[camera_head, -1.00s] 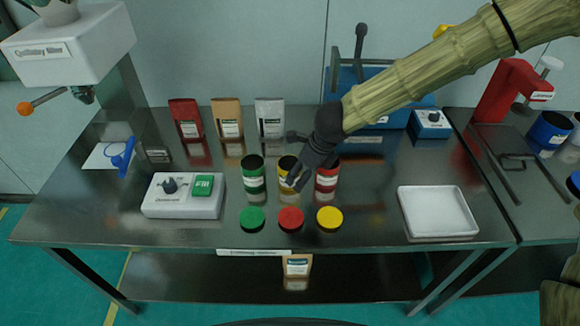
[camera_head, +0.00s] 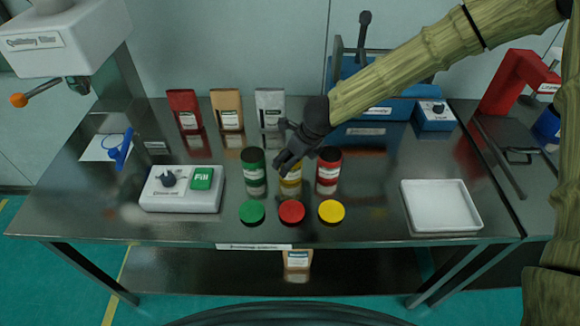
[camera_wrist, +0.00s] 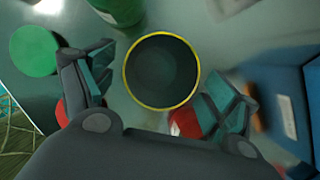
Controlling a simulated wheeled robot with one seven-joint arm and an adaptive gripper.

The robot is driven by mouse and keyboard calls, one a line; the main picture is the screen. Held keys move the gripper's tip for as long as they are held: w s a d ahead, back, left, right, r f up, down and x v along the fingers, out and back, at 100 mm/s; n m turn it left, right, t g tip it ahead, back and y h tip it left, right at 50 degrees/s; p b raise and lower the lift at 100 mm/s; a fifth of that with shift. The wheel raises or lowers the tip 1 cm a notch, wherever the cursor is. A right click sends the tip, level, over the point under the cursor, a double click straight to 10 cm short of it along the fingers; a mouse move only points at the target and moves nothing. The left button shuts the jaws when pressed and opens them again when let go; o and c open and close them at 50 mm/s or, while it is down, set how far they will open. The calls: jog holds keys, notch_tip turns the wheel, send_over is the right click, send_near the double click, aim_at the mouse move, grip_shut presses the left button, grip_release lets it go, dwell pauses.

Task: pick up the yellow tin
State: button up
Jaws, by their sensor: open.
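The yellow tin (camera_head: 291,181) stands upright and lidless on the metal table, between a green tin (camera_head: 253,172) and a red tin (camera_head: 328,171). My gripper (camera_head: 281,147) is over its top and hides much of its upper part. In the wrist view the yellow tin (camera_wrist: 161,72) shows its dark round mouth with a yellow rim, just ahead of my gripper (camera_wrist: 160,98). The two fingers are open, one to either side of the tin, with nothing held. I cannot tell whether a finger touches it.
Green (camera_head: 252,211), red (camera_head: 291,211) and yellow (camera_head: 331,211) lids lie in front of the tins. Several pouches (camera_head: 228,113) stand behind. A control box (camera_head: 181,189) is at left and a white tray (camera_head: 441,207) at right, with bare table between tins and tray.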

jog(key=shift+x, duration=1.65)
jog(key=shift+s+d, duration=0.1)
jog(key=c, duration=1.1)
